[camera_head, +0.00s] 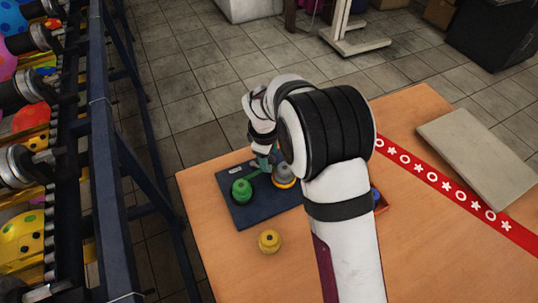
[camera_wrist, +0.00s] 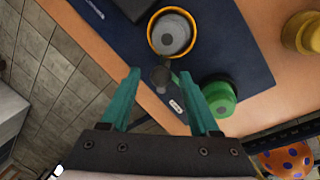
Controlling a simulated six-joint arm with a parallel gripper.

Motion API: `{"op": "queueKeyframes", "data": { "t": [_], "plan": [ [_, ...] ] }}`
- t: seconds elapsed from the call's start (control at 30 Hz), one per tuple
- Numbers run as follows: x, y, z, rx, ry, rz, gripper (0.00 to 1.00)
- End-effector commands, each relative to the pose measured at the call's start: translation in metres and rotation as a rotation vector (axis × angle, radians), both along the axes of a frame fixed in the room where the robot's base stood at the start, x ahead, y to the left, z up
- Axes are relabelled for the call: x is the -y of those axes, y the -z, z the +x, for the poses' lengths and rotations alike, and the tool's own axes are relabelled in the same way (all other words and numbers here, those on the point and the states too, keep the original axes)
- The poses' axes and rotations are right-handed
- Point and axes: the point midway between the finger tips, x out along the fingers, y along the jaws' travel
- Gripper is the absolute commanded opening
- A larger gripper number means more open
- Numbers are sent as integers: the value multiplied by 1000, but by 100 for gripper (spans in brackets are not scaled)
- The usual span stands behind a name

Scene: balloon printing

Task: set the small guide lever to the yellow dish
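A dark blue board (camera_head: 247,213) lies on the table, also in the wrist view (camera_wrist: 240,45). On it sit a yellow-rimmed dish with a grey middle (camera_wrist: 172,32), also in the head view (camera_head: 284,178), and a green dish with a knob (camera_wrist: 220,98), also in the head view (camera_head: 241,190). The small guide lever (camera_wrist: 162,75) shows as a dark round knob near the yellow-rimmed dish; its full arm is partly hidden. My gripper (camera_wrist: 159,73) is open, its teal fingers apart on either side of the knob. I cannot tell whether either finger touches it.
A loose yellow knob-like piece (camera_head: 269,241) stands on the table in front of the board, also in the wrist view (camera_wrist: 305,32). A red patterned strip (camera_head: 455,190) and a grey slab (camera_head: 480,155) lie to the right. A rack of balloons (camera_head: 30,120) stands left.

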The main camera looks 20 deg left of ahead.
Motion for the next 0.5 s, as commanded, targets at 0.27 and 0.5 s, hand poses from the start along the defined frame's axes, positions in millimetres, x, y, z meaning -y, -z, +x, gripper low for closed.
{"op": "queueKeyframes", "data": {
  "t": [0.27,0.5],
  "plan": [
    [0,-1,0,0,1,0,64],
    [-1,-46,-8,5,-1,3,64]
  ]
}}
